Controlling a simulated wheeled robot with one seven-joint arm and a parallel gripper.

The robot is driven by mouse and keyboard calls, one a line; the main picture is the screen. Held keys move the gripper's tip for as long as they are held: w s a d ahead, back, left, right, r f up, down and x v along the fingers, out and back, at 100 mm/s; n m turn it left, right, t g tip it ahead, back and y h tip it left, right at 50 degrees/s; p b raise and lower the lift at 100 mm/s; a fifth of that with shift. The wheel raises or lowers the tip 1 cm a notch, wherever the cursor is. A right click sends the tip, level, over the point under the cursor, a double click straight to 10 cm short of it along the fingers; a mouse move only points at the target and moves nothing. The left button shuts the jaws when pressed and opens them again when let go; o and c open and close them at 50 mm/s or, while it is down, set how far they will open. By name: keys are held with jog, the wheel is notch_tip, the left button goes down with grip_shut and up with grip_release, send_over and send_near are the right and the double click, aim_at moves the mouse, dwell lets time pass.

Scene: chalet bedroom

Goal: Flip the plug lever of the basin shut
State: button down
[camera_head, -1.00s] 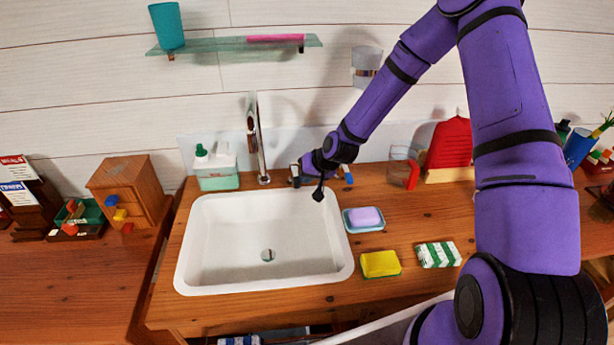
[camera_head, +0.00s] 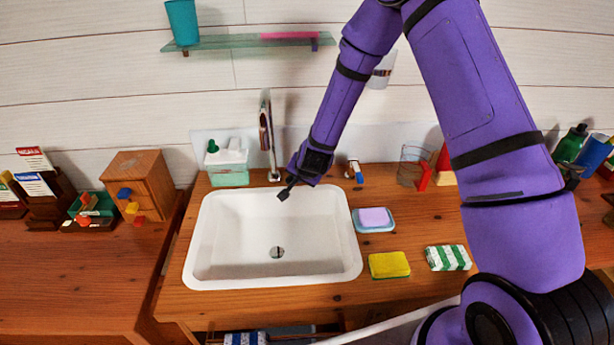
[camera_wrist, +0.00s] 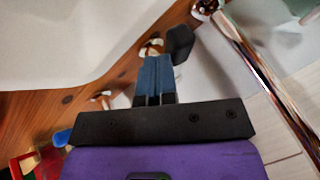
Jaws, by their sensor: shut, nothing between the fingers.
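The white basin (camera_head: 215,240) is set in the wooden counter. A small metal fitting with a blue end (camera_head: 355,172) stands behind the basin's back right corner; I cannot tell surely whether it is the plug lever. My gripper (camera_head: 284,193) is shut and empty, over the basin's back edge between this fitting and the tap (camera_head: 268,140). In the wrist view my gripper (camera_wrist: 180,43) partly hides a small brown and white fitting (camera_wrist: 152,48) on the counter near the tap; in the head view my wrist covers that spot. I see no clear contact.
A soap dish with lilac soap (camera_head: 374,218), a yellow sponge (camera_head: 389,265) and a green-striped packet (camera_head: 448,258) lie right of the basin. A dispenser (camera_head: 227,168) stands left of the tap, a glass (camera_head: 411,165) to the right. The basin is empty.

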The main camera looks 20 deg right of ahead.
jog(key=shift+w+a+m+h, duration=0.2)
jog(key=shift+w+a, duration=0.15)
jog(key=shift+a, duration=0.25)
jog(key=shift+w+a+m+h, duration=0.1)
jog(key=shift+w+a+m, duration=0.1)
jog(key=shift+w+a, duration=0.25)
jog(key=shift+a, duration=0.15)
jog(key=shift+a+r, duration=0.1)
